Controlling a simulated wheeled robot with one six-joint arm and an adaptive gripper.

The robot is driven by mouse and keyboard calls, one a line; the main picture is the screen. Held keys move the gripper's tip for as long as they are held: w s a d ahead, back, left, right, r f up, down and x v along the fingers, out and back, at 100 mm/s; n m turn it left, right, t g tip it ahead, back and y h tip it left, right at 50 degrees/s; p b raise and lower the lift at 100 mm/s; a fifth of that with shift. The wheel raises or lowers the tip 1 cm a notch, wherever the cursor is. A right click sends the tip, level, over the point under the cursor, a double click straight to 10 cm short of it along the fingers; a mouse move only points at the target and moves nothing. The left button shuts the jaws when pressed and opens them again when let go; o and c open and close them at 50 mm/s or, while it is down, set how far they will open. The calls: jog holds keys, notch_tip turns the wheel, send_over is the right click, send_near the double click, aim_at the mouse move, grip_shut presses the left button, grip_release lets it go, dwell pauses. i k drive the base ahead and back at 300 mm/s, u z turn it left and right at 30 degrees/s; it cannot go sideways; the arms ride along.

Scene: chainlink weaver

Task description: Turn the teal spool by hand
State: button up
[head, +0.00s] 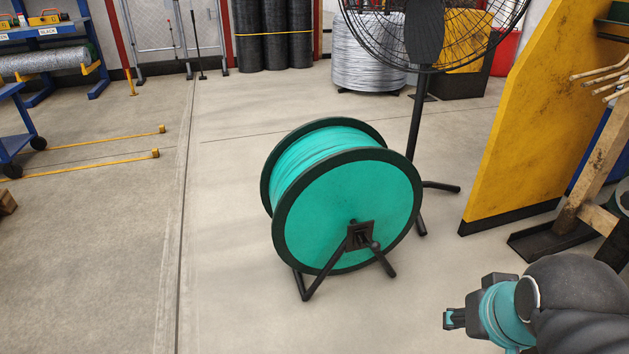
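The teal spool (335,205) stands upright on a black floor stand (316,277) in the middle of the head view. It has dark rims, teal side faces and teal windings between them. A black square hub plate with a short crank-like bar (376,252) sits on its near side face. My gripper (452,319) is at the lower right, apart from the spool and nearer to me. It points left. It is seen from the side and small, so I cannot tell whether its fingers are open or shut. Nothing is visible in it.
A black pedestal fan (424,45) stands close behind the spool on the right. A yellow panel (540,110) and a wooden rack (598,165) are at the right. A wire coil (368,55) stands behind.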

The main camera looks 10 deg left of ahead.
aim_at(328, 173)
jog(key=u, duration=0.35)
jog(key=i, duration=1)
jog(key=z, duration=0.45)
